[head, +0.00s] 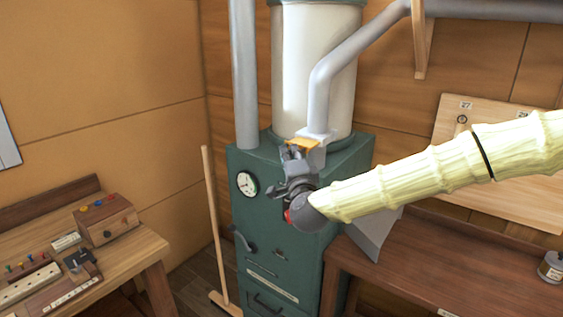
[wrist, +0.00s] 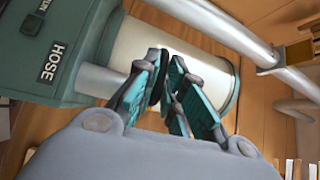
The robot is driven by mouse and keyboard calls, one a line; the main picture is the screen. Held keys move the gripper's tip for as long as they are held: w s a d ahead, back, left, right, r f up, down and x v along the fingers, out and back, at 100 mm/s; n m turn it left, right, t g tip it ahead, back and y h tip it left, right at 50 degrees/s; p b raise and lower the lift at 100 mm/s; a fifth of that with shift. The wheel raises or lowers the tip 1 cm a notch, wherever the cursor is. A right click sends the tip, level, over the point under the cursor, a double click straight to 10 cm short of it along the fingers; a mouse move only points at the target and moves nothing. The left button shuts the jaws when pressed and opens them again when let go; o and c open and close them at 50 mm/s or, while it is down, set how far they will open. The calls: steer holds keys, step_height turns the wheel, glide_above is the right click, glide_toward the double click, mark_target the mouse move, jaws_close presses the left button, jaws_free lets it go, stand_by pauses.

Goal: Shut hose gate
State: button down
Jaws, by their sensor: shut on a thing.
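A green cabinet (head: 262,200) carries a white drum (head: 300,60) with a grey pipe (head: 322,85) coming down beside it. An orange plate (head: 302,144) sits at the pipe's lower end. My gripper (head: 287,152) is right at this plate, on its near left side. In the wrist view, a label reading HOSE (wrist: 54,62) is on the green housing. There the gripper's teal fingers (wrist: 160,95) are shut on a dark knob-like piece (wrist: 154,62) by the grey pipe. The fingers hide much of this piece; its link to the plate is unclear.
A second grey pipe (head: 244,75) rises at the cabinet's left. A round gauge (head: 247,184) and a dark lever (head: 242,240) are on the front. A broom (head: 215,225) stands left. A workbench (head: 130,245) and a brown table (head: 450,255) flank the cabinet.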

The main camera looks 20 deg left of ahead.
mark_target(301, 149)
steer(key=w, duration=0.1)
steer(key=w+d+b, duration=0.1)
steer(key=w, duration=0.1)
steer(key=w+b, duration=0.1)
steer(key=shift+w+d+r, duration=0.1)
steer(key=shift+w+d, duration=0.2)
steer(key=shift+d, duration=0.1)
steer(key=c, duration=1.5)
jaws_free()
steer(key=shift+w, duration=0.15)
steer(key=shift+s, duration=0.2)
steer(key=v, duration=1.2)
steer(key=shift+w, duration=0.1)
